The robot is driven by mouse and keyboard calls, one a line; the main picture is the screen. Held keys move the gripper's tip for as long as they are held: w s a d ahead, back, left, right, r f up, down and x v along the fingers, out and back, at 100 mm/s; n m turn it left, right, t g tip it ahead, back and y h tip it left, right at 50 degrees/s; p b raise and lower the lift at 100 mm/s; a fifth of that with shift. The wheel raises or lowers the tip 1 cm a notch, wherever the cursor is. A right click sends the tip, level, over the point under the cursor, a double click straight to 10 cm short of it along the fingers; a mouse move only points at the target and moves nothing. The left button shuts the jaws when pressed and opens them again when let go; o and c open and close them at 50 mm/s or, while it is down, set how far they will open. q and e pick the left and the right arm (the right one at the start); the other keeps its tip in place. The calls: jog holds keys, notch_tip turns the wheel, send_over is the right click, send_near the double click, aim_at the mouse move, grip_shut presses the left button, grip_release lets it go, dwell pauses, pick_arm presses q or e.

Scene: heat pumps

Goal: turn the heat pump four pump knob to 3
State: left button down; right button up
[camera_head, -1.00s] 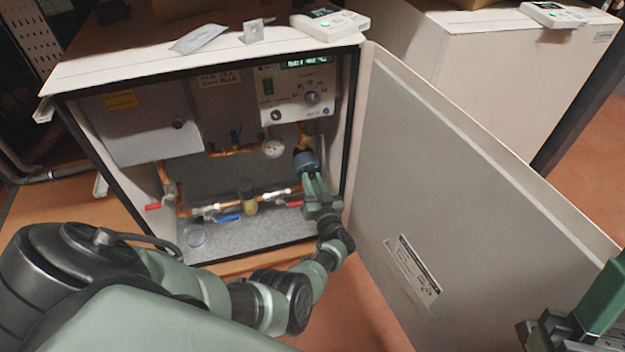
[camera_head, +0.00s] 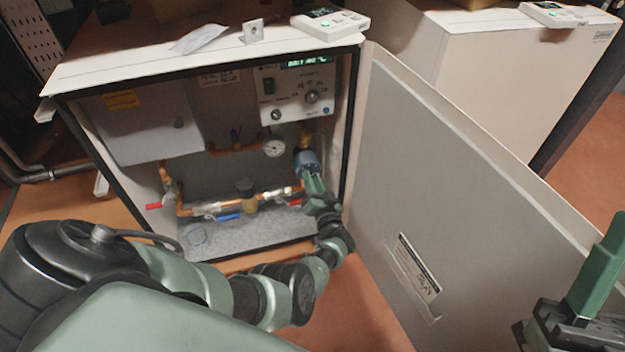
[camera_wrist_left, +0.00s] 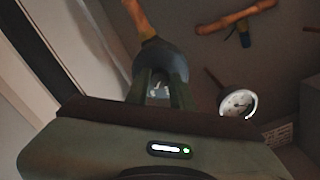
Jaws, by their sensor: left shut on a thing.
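The heat pump cabinet (camera_head: 205,60) stands with its door (camera_head: 450,180) swung open to the right. Inside, at lower right, the blue-grey pump (camera_head: 306,160) sits on a copper pipe. It also shows in the left wrist view (camera_wrist_left: 160,62). My left gripper (camera_head: 312,180) reaches in at the pump's front. Its two green fingers (camera_wrist_left: 161,92) are shut on the small grey pump knob (camera_wrist_left: 158,86). The knob's setting cannot be read. My right gripper (camera_head: 585,300) is partly in view at lower right, with one green finger standing up and no object visible at it.
A pressure gauge (camera_head: 274,148) is left of the pump. A control panel (camera_head: 295,90) is above. Pipes with red and blue valve handles (camera_head: 228,217) run left of my gripper. A second cabinet (camera_head: 520,75) stands behind the door.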

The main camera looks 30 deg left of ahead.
pick_arm(q)
jog(key=c, duration=1.2)
grip_release()
